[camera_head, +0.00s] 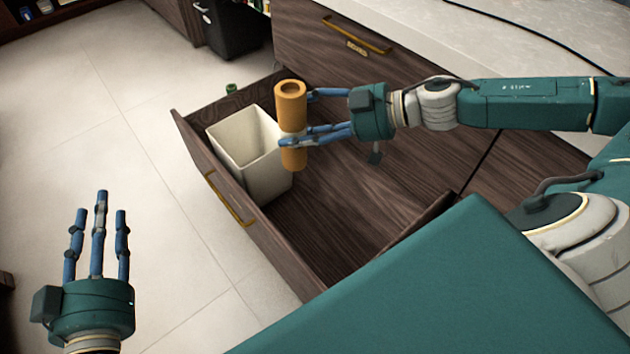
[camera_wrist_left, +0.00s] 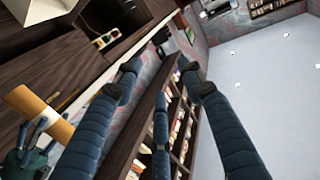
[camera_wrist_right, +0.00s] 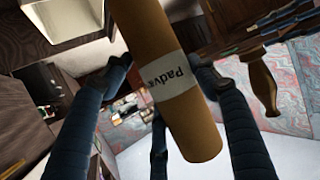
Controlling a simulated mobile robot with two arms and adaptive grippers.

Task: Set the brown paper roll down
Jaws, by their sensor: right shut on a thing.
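The brown paper roll (camera_head: 291,95) is a tan tube with a white label band, held upright in the head view. My right gripper (camera_head: 296,120) is shut on it, its blue fingers around the roll's middle. The roll is over the open drawer, beside the white bin and overlapping its right edge in the picture. It fills the middle of the right wrist view (camera_wrist_right: 170,90), where its label shows. In the left wrist view the roll (camera_wrist_left: 38,112) is at the left. My left gripper (camera_head: 98,225) is open and empty over the floor, fingers extended.
The open wooden drawer (camera_head: 340,225) holds a white bin (camera_head: 232,150) at its left end; its floor to the right is bare. A small green object (camera_head: 231,87) is near the drawer's back left corner. A light countertop (camera_head: 520,45) is at upper right.

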